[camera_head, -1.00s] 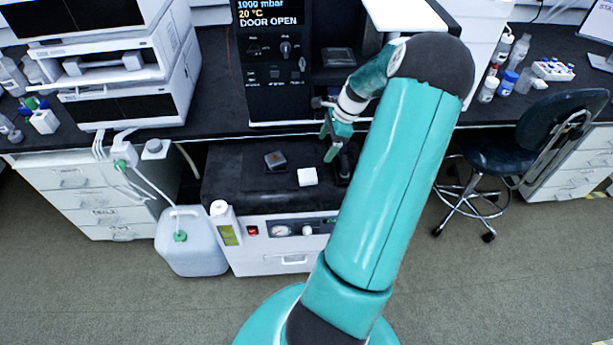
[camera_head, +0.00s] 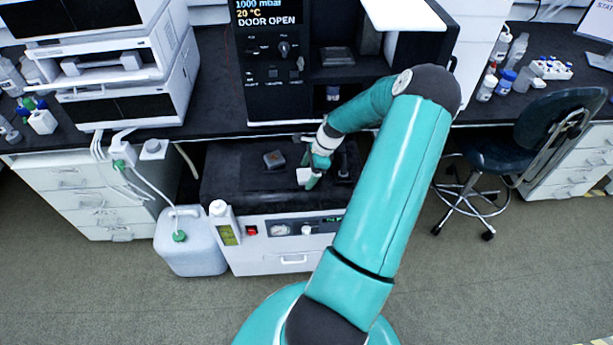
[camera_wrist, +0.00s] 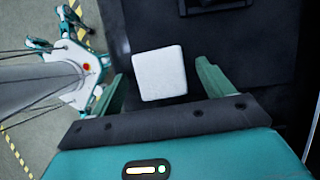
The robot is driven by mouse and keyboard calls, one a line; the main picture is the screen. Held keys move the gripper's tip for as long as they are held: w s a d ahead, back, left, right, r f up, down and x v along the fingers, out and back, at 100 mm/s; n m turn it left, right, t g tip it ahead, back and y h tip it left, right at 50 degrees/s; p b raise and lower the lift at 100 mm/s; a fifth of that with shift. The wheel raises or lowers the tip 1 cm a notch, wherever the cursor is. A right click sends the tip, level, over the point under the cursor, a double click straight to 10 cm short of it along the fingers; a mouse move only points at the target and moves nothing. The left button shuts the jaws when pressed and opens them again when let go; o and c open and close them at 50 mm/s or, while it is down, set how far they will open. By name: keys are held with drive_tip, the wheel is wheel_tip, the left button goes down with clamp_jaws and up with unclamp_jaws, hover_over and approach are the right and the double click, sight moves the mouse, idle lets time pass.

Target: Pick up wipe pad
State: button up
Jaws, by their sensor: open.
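The wipe pad is a small white block (camera_wrist: 160,74). In the wrist view it lies on a dark surface, between and a little beyond the two green fingertips. In the head view the white pad (camera_head: 303,176) sits near the front of the black top of the low cabinet, partly covered by my gripper. My gripper (camera_head: 311,172) is low over the pad. In the wrist view my gripper (camera_wrist: 162,85) is open, with one finger on each side of the pad and gaps between. I cannot tell how high the fingertips are above the surface.
A small dark block (camera_head: 274,160) lies left of the pad on the black cabinet top (camera_head: 235,165). A white bottle (camera_head: 224,222) stands at its front left corner. The instrument (camera_head: 275,65) reading DOOR OPEN stands behind. A stool (camera_head: 500,160) is at the right.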

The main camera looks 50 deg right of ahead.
drive_tip(key=shift+f, duration=0.1)
drive_tip(key=c, duration=1.1)
drive_tip(key=shift+o, duration=0.2)
drive_tip(key=shift+r, duration=0.2)
drive_tip(key=shift+r, duration=0.25)
wheel_tip(320, 180, up, 2)
drive_tip(key=shift+r, duration=0.1)
drive_tip(key=s+a+r, duration=0.2)
drive_tip(key=a+r, duration=0.8)
drive_tip(key=a, duration=0.3)
drive_tip(key=shift+s+a, duration=0.25)
drive_tip(key=shift+a, duration=0.15)
